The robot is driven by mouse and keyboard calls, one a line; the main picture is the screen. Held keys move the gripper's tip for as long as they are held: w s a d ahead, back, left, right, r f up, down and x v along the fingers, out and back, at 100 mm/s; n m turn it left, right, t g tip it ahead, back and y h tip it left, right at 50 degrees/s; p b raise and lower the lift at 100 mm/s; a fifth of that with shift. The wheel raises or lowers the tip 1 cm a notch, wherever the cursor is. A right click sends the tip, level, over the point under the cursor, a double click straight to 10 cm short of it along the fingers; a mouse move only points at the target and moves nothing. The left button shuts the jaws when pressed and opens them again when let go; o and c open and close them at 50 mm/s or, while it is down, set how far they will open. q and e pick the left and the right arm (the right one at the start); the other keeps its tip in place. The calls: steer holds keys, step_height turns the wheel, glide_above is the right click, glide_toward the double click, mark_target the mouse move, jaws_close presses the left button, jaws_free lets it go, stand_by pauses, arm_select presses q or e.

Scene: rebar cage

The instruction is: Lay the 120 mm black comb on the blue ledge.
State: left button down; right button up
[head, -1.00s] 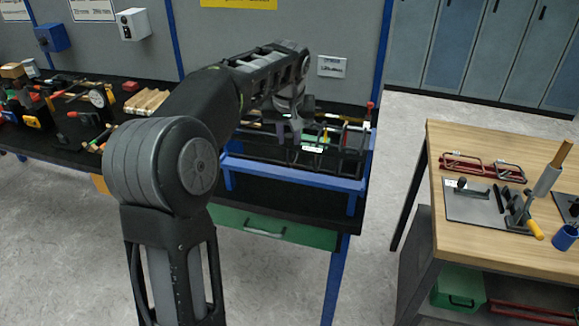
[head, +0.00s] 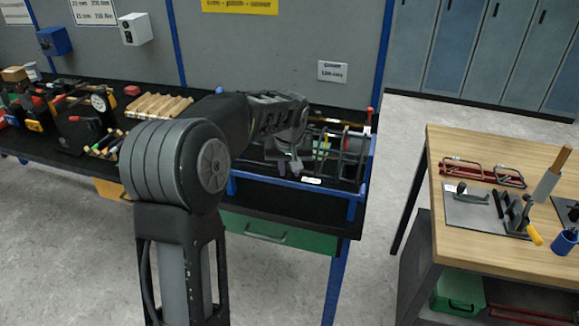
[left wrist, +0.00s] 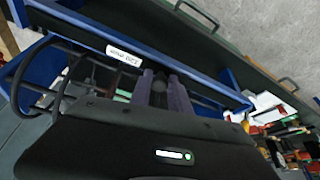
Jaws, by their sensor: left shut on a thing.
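The black comb (head: 311,180), marked by a white label, is at the blue ledge (head: 345,189) on the bench at the centre. In the left wrist view the label (left wrist: 123,55) reads 120 mm and lies beside the blue ledge (left wrist: 85,32). My left gripper (head: 290,168) is shut on the comb, with its fingers (left wrist: 160,90) pointing down at the ledge's near side. The comb looks level and very close to the ledge; I cannot tell whether it touches. Much of the comb is hidden by my gripper. My right gripper is out of view.
Behind the ledge stand dark rods and a rack (head: 345,145). A green drawer (head: 270,233) is below. Wooden sticks (head: 158,105) and tools lie on the bench at left. A wooden-topped table (head: 450,225) stands at right, with clear floor between.

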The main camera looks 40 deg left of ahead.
arm_select(q)
steer(key=shift+r, duration=0.1)
steer(key=c, duration=1.2)
jaws_free()
steer(key=shift+c, duration=0.2)
steer(key=shift+d+r, duration=0.1)
steer(key=shift+r, duration=0.2)
steer(key=b+v, duration=0.1)
steer(key=v, duration=1)
steer(key=shift+s, duration=0.2)
steer(key=shift+d+r, duration=0.1)
